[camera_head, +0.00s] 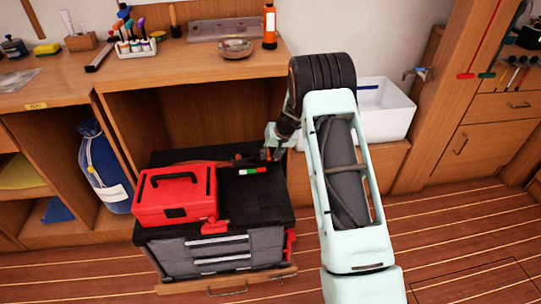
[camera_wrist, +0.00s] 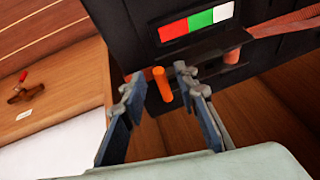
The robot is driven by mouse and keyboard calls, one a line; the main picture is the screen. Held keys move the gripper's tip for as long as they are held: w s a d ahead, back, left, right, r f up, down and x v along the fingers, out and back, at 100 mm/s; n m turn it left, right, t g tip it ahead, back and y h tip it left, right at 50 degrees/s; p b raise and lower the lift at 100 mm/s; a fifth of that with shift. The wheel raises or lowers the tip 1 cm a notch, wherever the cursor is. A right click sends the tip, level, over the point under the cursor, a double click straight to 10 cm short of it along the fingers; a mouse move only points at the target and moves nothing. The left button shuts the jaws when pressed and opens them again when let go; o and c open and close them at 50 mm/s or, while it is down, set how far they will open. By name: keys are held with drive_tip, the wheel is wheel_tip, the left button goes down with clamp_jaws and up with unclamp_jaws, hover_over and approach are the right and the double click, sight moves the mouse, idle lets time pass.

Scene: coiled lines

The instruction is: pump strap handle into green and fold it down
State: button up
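The gauge strip with red, green and white fields (camera_wrist: 197,19) is on the black chest top (camera_wrist: 262,52) in the wrist view; it also shows in the head view (camera_head: 252,171). No pointer on it can be made out. A short orange peg (camera_wrist: 162,84), which looks like the handle's grip, stands beside a dark bar below the strip. My gripper (camera_wrist: 160,79) is open, its fingers on either side of the peg with gaps visible. It also shows in the head view (camera_head: 272,151), at the chest's back right. A reddish strap (camera_wrist: 288,21) runs off right in the wrist view.
A red toolbox (camera_head: 176,193) sits on the chest's left half. A white basin (camera_head: 385,112) stands right of my arm. The wooden bench (camera_head: 60,80) with tools is behind, and a blue bag (camera_head: 104,165) stands left of the chest.

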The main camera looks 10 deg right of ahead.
drive_tip(key=shift+c, duration=0.3)
clamp_jaws()
drive_tip(key=shift+r, duration=0.15)
